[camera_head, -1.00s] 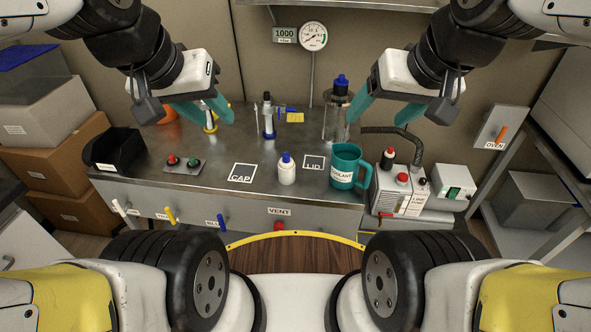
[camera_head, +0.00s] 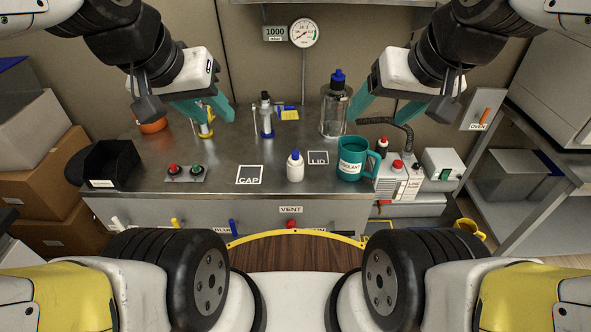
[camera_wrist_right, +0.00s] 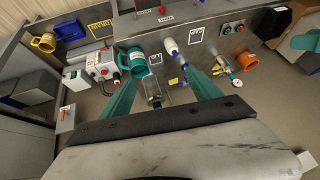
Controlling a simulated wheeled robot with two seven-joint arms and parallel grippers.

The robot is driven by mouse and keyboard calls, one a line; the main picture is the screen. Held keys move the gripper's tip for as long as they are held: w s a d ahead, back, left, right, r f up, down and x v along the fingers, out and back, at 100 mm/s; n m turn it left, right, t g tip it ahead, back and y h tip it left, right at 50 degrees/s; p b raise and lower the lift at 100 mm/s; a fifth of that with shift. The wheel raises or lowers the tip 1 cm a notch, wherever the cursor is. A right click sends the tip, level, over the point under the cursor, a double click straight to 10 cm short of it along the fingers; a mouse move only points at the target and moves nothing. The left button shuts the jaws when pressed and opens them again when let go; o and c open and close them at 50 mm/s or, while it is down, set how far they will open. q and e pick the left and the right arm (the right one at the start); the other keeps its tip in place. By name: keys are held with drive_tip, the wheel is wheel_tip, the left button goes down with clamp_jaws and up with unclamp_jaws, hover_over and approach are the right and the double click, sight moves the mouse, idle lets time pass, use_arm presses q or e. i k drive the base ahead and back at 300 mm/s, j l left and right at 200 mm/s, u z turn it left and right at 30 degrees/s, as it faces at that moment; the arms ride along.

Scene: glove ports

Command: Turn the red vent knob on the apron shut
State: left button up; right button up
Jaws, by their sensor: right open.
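The red vent knob (camera_head: 291,224) sits on the front apron (camera_head: 262,213) of the steel bench, just below the VENT label (camera_head: 290,209). It is small and partly cut off by the yellow-edged rim in front, so its turn position cannot be told. The knob also shows at the top of the right wrist view (camera_wrist_right: 163,9). My left gripper (camera_head: 218,119) is open and empty above the back left of the bench. My right gripper (camera_head: 378,120) is open and empty above the back right, near the glass jar. Both are well away from the knob.
A white bottle (camera_head: 295,167), teal mug (camera_head: 352,160) and glass jar (camera_head: 335,108) stand on the bench. A gauge (camera_head: 303,33) hangs behind.

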sight(291, 224)
drive_tip(key=k+j, duration=0.2)
drive_tip(key=j, duration=0.2)
drive_tip(key=k+j, duration=0.15)
drive_tip(key=j, duration=0.2)
drive_tip(key=k+j, duration=0.2)
drive_tip(key=j, duration=0.2)
drive_tip(key=z, duration=0.05)
